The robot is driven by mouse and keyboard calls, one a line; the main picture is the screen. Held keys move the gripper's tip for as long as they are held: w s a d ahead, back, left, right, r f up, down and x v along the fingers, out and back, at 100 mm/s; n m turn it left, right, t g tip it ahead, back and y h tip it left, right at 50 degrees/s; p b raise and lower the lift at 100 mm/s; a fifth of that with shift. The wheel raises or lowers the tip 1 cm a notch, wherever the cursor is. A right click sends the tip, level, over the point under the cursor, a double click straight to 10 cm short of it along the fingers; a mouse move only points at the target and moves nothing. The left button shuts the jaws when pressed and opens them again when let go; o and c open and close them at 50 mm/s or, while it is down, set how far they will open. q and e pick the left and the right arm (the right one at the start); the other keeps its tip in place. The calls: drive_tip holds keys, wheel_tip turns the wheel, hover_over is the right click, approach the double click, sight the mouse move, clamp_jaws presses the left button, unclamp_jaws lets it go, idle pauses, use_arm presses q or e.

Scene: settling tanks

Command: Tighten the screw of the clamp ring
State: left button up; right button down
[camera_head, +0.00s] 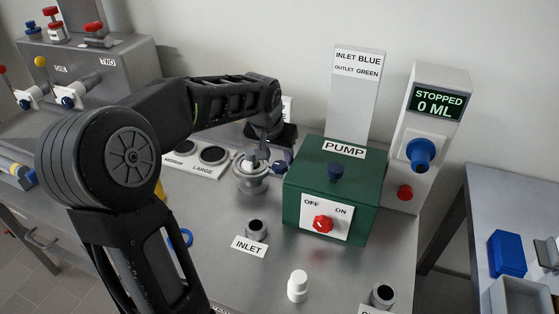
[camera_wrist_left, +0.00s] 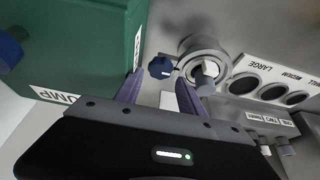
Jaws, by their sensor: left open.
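The clamp ring (camera_head: 251,184) sits around a grey metal fitting on the bench, left of the green pump; it also shows in the left wrist view (camera_wrist_left: 200,45). Its screw has a dark blue knob (camera_wrist_left: 160,67) on the pump side. My left gripper (camera_wrist_left: 160,88) is open, with its two purple fingers pointing at the knob. The knob appears just beyond and between the fingertips; I cannot tell whether they touch. In the head view my left gripper (camera_head: 278,158) hangs over the ring and partly hides ring and knob. My right gripper is not in view.
The green pump (camera_head: 300,205) stands close to the right of the ring. A holder (camera_head: 205,172) labelled MEDIUM and LARGE lies close left. The INLET fitting (camera_head: 256,231) and a white bottle (camera_head: 298,286) stand in front. A meter (camera_head: 430,135) reads STOPPED, 0 ML.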

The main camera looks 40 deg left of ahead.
sight(280, 165)
use_arm(q)
drive_tip(key=shift+x, duration=1.95)
drive_tip(key=shift+s, duration=0.1)
clamp_jaws()
